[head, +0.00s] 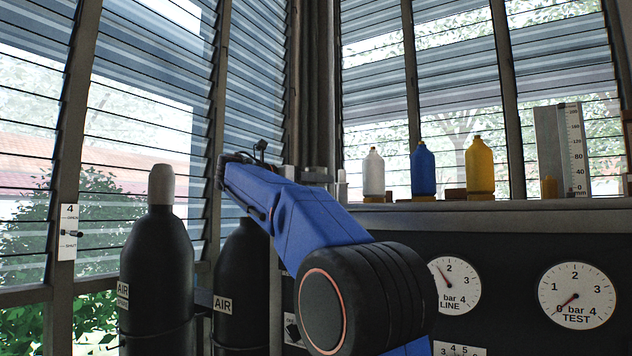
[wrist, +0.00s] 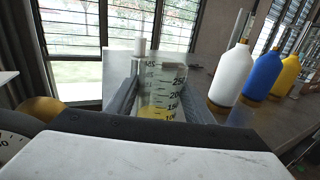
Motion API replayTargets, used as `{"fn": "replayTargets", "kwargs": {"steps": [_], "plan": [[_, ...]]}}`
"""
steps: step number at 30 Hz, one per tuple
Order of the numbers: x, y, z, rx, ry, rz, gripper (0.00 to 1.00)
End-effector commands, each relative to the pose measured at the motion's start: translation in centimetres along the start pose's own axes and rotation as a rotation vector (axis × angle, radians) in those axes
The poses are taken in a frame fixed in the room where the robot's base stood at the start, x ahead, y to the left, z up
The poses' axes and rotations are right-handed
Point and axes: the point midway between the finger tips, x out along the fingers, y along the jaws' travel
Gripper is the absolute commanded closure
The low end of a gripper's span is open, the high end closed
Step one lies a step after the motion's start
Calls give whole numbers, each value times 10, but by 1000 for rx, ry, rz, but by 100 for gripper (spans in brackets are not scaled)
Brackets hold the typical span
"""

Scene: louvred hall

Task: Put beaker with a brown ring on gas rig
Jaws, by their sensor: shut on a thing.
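A clear beaker with dark graduation marks (wrist: 165,78) stands between the two grey fingers of my gripper (wrist: 158,92) in the wrist view. My gripper is shut on it. Its lower part looks yellow; I cannot make out a brown ring, and its base is hidden behind my gripper's body. In the head view my blue arm hides most of the gripper and the beaker. The gas rig (head: 510,245) is a dark panel with round gauges at the right, with a grey top ledge (head: 500,212).
White (head: 374,174), blue (head: 423,171) and yellow (head: 479,167) bottles stand along the ledge, near a tall scale (head: 573,150). Dark AIR cylinders (head: 157,270) stand at the left by the louvred windows. A white post (wrist: 140,46) rises just beyond the beaker in the wrist view.

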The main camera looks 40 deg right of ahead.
Motion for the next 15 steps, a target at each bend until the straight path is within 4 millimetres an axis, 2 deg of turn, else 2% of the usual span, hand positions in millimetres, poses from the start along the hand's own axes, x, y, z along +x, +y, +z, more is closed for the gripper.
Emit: {"fn": "replayTargets", "kwargs": {"steps": [7,8,9,15], "plan": [[0,0,-3,-1,0,0,80],[0,0,-3,-1,0,0,46],[0,0,-2,-1,0,0,36],[0,0,-2,0,0,0,34]]}}
